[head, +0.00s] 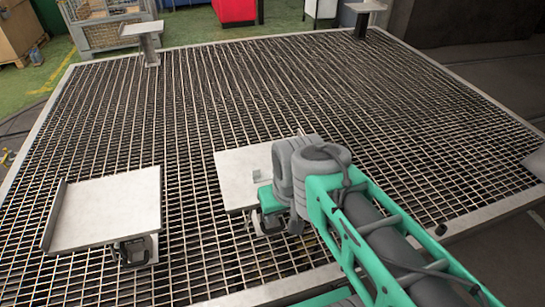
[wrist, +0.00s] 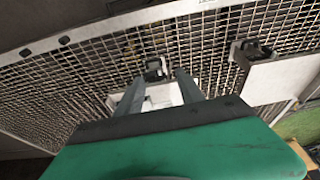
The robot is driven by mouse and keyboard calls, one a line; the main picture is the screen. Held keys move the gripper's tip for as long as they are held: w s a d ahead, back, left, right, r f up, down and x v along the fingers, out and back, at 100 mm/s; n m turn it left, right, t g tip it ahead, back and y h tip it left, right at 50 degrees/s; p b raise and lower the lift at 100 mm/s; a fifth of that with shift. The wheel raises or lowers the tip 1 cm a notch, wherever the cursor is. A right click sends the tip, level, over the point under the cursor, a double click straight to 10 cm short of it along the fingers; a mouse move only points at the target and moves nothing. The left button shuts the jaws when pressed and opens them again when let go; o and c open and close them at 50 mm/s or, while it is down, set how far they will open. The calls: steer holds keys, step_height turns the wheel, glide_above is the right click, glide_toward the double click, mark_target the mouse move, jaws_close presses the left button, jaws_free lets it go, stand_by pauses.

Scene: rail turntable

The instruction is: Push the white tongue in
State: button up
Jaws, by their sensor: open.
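I cannot clearly pick out a white tongue in either view. A pale flat plate (head: 233,171) stands over the grating near the middle, partly hidden by my wrist. In the wrist view the pale plate (wrist: 162,97) shows between and beyond my fingers, with a dark bracket (wrist: 156,68) near its edge. My gripper (wrist: 158,78) is open, its two grey fingers apart with nothing seen held between them. Whether the fingers touch the plate cannot be told.
A second pale plate (head: 108,212) with a raised left edge stands on a dark bracket (head: 133,250) at the left. Two small plates on posts (head: 142,28) (head: 366,6) stand at the far edge. Open grating (head: 250,80) lies beyond. A wire cage (head: 105,25) is behind.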

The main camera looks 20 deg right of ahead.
steer(key=shift+o, duration=0.2)
steer(key=w+r+g+p, duration=0.1)
steer(key=w+r, duration=0.1)
steer(key=w, duration=1)
steer(key=shift+d+r+p, duration=0.25)
steer(key=shift+r+p, duration=0.1)
steer(key=shift+p, duration=0.05)
steer(key=g+p, duration=0.2)
glide_above(256, 169)
step_height(256, 169, down, 10)
steer(key=shift+s+r, duration=0.1)
steer(key=shift+r, duration=0.15)
steer(key=f, duration=0.3)
steer(key=f+p, duration=0.1)
steer(key=f, duration=0.3)
steer(key=shift+w+f, duration=0.2)
steer(key=shift+f, duration=0.5)
jaws_close()
